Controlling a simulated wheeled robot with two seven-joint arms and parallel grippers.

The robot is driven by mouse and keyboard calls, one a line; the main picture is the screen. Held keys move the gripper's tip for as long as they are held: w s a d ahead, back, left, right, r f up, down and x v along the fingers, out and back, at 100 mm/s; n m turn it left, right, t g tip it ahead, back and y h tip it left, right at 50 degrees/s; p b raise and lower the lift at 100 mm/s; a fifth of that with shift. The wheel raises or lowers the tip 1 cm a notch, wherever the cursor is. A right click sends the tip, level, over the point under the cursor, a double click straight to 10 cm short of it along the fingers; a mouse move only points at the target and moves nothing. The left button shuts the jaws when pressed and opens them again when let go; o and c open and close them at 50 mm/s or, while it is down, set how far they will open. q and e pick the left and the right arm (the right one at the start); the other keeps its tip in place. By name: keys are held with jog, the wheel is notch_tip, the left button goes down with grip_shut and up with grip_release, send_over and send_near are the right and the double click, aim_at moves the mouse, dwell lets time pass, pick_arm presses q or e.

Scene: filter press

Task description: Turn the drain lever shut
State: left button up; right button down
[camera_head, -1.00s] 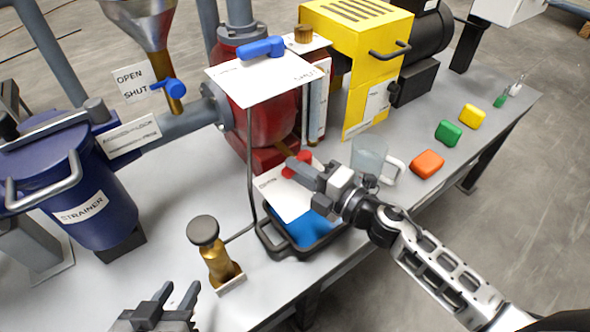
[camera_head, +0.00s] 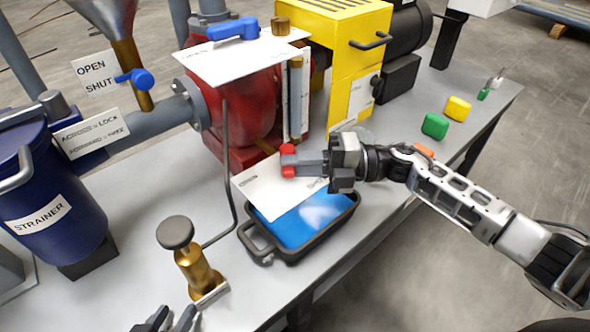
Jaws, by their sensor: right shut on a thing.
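The red drain lever (camera_head: 287,160) sits above a white label card (camera_head: 262,190) in front of the red pump body (camera_head: 235,105). My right gripper (camera_head: 298,161) reaches in from the right and is shut on the red lever; its fingers hide part of it. The lettering on the card is too small to read. My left gripper (camera_head: 168,320) shows only its fingertips at the bottom edge, apart from everything; its fingers stand apart.
A black tray (camera_head: 262,245) with blue liquid stands below the card. A brass plunger (camera_head: 190,255) stands to its left, the blue strainer (camera_head: 50,190) further left. Green (camera_head: 435,125) and yellow (camera_head: 457,108) blocks lie at the right.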

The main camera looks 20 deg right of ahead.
pick_arm(q)
jog(key=shift+w+f, duration=0.1)
dwell(0.3)
pick_arm(e)
jog(key=c, duration=1.4)
grip_release()
jog(key=shift+o, duration=0.2)
jog(key=shift+f, duration=0.1)
